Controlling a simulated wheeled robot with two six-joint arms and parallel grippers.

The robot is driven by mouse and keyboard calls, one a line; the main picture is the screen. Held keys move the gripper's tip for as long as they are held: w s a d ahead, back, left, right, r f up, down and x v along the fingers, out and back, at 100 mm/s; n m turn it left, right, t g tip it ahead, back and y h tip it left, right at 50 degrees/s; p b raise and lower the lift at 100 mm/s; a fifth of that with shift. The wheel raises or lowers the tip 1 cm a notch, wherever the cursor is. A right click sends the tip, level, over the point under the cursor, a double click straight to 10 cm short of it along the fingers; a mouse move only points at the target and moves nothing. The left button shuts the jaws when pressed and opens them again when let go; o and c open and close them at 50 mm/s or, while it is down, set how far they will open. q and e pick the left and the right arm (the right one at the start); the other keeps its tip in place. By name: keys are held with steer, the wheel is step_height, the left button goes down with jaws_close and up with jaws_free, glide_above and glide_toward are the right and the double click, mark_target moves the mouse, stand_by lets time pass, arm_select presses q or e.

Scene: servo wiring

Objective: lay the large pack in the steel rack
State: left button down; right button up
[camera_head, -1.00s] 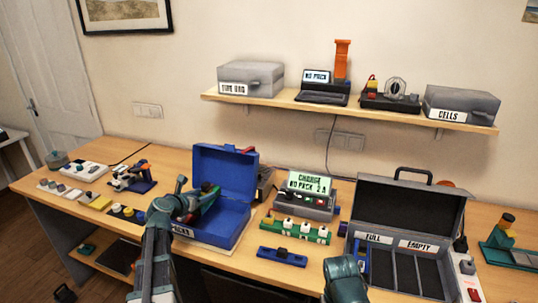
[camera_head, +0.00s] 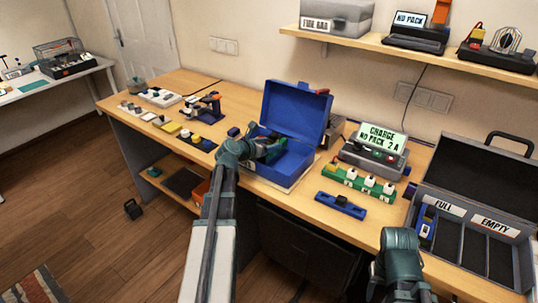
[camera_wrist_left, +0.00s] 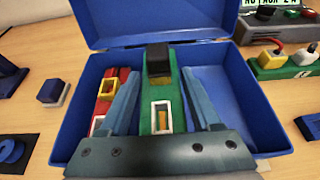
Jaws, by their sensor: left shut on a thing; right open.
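My left gripper (camera_head: 272,148) reaches into the open blue box (camera_head: 300,112). In the left wrist view its two fingers (camera_wrist_left: 165,108) stand on either side of a green pack (camera_wrist_left: 160,92) with a black block on top. It is shut on this pack, which is still in or just above the box. A red pack (camera_wrist_left: 108,95) with a yellow-rimmed opening lies to the left in the box, outside the fingers. My right gripper (camera_head: 402,262) is at the lower right, seen from behind and open; its fingertips are hidden. I cannot tell which thing is the steel rack.
A grey open case (camera_head: 432,192) labelled FULL and EMPTY stands at the right, with a blue pack (camera_head: 427,222) under FULL. A charger (camera_head: 375,150), green socket strip (camera_head: 358,183) and blue tool (camera_head: 341,205) lie between. A wire-framed unit (camera_head: 65,60) stands on the far-left table.

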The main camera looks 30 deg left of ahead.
arm_select(q)
steer(key=shift+f+b, duration=1.25)
steer(key=shift+f, duration=0.45)
steer(key=shift+f, duration=0.1)
steer(key=c, duration=0.5)
jaws_free()
steer(key=shift+f, duration=0.15)
steer(key=shift+c, duration=0.2)
steer(key=o, duration=0.4)
steer(key=shift+o, duration=0.2)
steer(key=d+p+v, duration=0.1)
steer(key=p+v, duration=0.3)
steer(key=v, duration=0.8)
steer(key=shift+s+a+r+p, duration=0.2)
steer(key=shift+a+r+p, duration=0.1)
steer(key=shift+a, duration=0.15)
steer(key=shift+o, duration=0.3)
steer(key=shift+s+a+r, duration=0.1)
steer(key=shift+s+r, duration=0.05)
steer(key=shift+s, duration=0.55)
